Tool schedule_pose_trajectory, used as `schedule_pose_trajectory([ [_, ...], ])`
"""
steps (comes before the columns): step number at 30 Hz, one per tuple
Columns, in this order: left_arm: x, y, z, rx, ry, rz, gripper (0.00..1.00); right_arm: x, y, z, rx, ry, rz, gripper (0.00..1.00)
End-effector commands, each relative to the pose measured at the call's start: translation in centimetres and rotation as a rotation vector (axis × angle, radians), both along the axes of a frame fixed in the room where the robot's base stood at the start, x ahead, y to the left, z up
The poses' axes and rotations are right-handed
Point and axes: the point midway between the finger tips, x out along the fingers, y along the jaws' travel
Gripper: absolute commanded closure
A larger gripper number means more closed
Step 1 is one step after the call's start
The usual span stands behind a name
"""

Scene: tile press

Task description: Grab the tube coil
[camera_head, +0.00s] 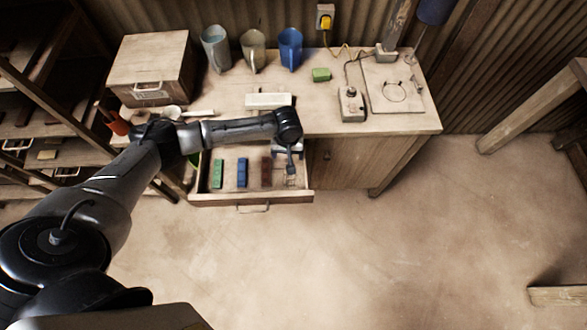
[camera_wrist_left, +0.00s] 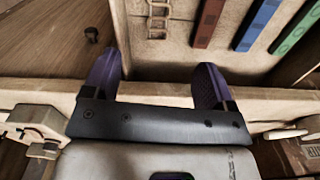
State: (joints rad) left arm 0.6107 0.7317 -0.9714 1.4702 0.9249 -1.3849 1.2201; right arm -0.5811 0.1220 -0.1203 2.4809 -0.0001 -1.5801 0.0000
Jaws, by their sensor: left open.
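A small pale thing of joined loops (camera_head: 291,181) lies near the right end of the open drawer. It also shows at the top of the left wrist view (camera_wrist_left: 158,18). It may be the tube coil, but I cannot tell for sure. My left gripper (camera_head: 290,153) is over the back right of the drawer. In the wrist view its two dark purple fingers (camera_wrist_left: 157,72) are spread apart with nothing between them. The pale thing lies beyond the fingertips, apart from them. My right gripper is not in view.
The drawer (camera_head: 230,200) also holds green (camera_head: 217,174), blue (camera_head: 242,173) and red (camera_head: 266,172) bars. The worktop edge is close to my fingers. Mugs (camera_head: 290,48), a wooden box (camera_head: 152,68) and a wired device (camera_head: 351,104) stand on top. The floor in front is clear.

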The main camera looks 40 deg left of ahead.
Motion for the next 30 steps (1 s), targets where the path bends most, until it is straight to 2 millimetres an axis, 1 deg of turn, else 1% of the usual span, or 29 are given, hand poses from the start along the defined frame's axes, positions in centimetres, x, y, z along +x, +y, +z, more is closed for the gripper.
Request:
schedule_pose_trajectory([
  [3, 0.1, 0.0, 0.0, 0.000, -0.004, 0.079, 0.21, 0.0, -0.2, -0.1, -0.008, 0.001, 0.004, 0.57],
  [5, 0.1, 0.0, -0.4, 0.000, -0.004, 0.101, 0.21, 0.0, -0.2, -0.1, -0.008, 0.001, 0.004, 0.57],
  [8, 0.1, 0.0, -1.7, 0.001, -0.002, 0.118, 0.21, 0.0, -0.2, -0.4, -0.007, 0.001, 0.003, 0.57],
  [12, 0.1, -0.1, -4.2, 0.001, -0.003, 0.118, 0.21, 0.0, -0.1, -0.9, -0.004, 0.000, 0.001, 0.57],
  [18, 0.1, -0.1, -7.1, 0.000, -0.004, 0.117, 0.21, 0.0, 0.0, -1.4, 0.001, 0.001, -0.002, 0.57],
  [21, 0.1, 0.0, -8.0, 0.002, -0.004, 0.116, 0.21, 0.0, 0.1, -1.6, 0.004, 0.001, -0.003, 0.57],
  [27, 0.1, -0.1, -8.8, 0.001, -0.005, 0.115, 0.21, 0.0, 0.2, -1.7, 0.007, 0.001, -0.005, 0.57],
  [30, 0.0, -0.1, -9.9, 0.001, -0.003, 0.115, 0.21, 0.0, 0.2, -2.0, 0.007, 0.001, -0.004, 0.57],
])
